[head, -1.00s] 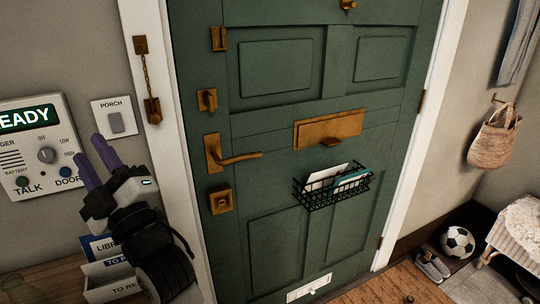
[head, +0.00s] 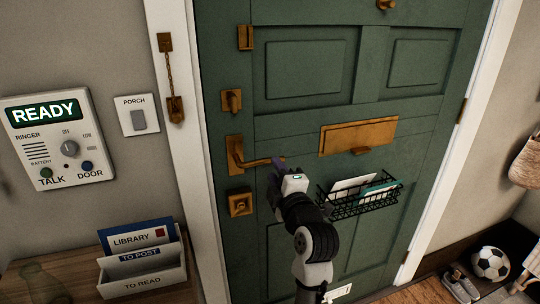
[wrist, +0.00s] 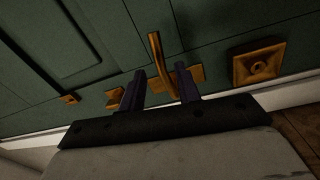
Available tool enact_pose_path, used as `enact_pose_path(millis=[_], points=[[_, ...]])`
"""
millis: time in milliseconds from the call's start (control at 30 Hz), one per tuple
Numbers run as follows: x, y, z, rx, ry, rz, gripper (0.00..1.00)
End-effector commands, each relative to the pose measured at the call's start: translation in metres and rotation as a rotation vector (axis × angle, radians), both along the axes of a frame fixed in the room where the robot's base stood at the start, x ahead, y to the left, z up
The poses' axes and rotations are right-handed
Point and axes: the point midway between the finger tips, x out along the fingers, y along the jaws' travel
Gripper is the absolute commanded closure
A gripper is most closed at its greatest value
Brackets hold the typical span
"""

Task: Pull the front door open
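The green front door (head: 300,130) stands shut in its white frame. Its brass lever handle (head: 262,162) points right from a plate at the door's left side. My gripper (head: 279,163) is at the lever's free end in the head view. In the wrist view, the lever (wrist: 157,58) shows between the two purple fingers of my gripper (wrist: 160,90), with gaps on both sides. The fingers are apart. Whether either touches the lever cannot be told. A turn latch (head: 231,100) is above the handle and a square lock (head: 240,203) below it.
A wire basket with letters (head: 345,208) hangs on the door right of my gripper, below the mail slot (head: 357,136). A chain (head: 170,75) hangs on the left frame. A letter rack (head: 145,280) stands lower left. Shoes (head: 461,285) and a ball (head: 490,262) lie lower right.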

Motion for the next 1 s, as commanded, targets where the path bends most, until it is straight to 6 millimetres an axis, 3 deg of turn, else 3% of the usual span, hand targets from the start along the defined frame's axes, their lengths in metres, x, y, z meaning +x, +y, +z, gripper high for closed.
enact_pose_path(millis=[100,300,700,933,1000], points=[[0.022,0.008,0.005,-0.001,0.001,0.003,0.67],[0.045,0.015,0.005,0.001,0.000,0.002,0.67],[0.051,0.017,0.004,0.000,0.000,0.000,0.67],[0.051,0.017,0.004,0.000,0.000,0.000,0.97],[0.051,0.017,0.004,0.000,0.000,0.000,1.00]])
